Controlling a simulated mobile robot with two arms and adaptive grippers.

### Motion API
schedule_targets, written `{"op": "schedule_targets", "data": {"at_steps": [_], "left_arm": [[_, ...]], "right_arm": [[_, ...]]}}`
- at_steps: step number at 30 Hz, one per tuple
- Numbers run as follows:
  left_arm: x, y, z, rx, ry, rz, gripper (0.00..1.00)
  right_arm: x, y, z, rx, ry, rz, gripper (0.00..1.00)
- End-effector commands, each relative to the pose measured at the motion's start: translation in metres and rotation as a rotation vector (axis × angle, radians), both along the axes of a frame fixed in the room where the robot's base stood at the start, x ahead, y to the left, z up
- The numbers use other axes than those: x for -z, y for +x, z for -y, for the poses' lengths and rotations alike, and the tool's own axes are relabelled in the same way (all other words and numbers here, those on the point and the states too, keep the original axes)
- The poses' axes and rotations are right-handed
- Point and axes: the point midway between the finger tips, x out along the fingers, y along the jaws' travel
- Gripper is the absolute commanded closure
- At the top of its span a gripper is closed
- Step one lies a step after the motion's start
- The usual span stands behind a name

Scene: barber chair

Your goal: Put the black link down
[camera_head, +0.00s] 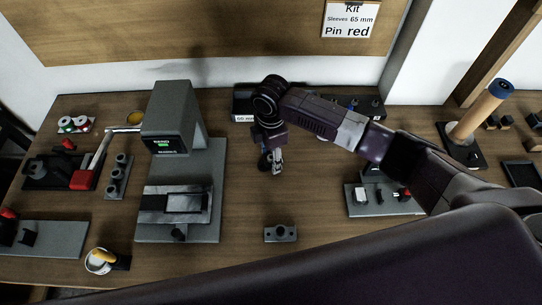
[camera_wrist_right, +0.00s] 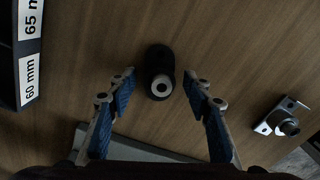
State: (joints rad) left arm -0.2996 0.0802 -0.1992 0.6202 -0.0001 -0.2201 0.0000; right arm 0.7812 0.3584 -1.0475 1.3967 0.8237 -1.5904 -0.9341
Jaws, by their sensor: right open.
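The blue-padded fingers are spread, with a gap on both sides of the link. In the head view my right gripper (camera_head: 272,163) points down over the middle of the table. It largely hides the link there. My left gripper is not in view.
A grey press (camera_head: 175,120) stands left of my gripper. A small metal bracket (camera_head: 280,234) lies toward the front. A dark bin labelled 65 mm and 60 mm (camera_wrist_right: 22,50) is at the wrist view's left. A grey fixture (camera_head: 385,205) sits right. Wood around the link is clear.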

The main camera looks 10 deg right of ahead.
Motion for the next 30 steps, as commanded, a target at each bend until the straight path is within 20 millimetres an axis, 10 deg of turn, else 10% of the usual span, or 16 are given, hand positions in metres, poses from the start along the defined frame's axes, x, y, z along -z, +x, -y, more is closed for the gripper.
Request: {"op": "schedule_targets", "data": {"at_steps": [19,30], "left_arm": [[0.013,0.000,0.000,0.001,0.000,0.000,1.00],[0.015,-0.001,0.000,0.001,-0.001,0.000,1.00]], "right_arm": [[-0.106,0.001,-0.001,0.000,0.002,0.003,0.54],[-0.123,0.000,0.000,0.000,0.000,-0.001,0.54]]}}
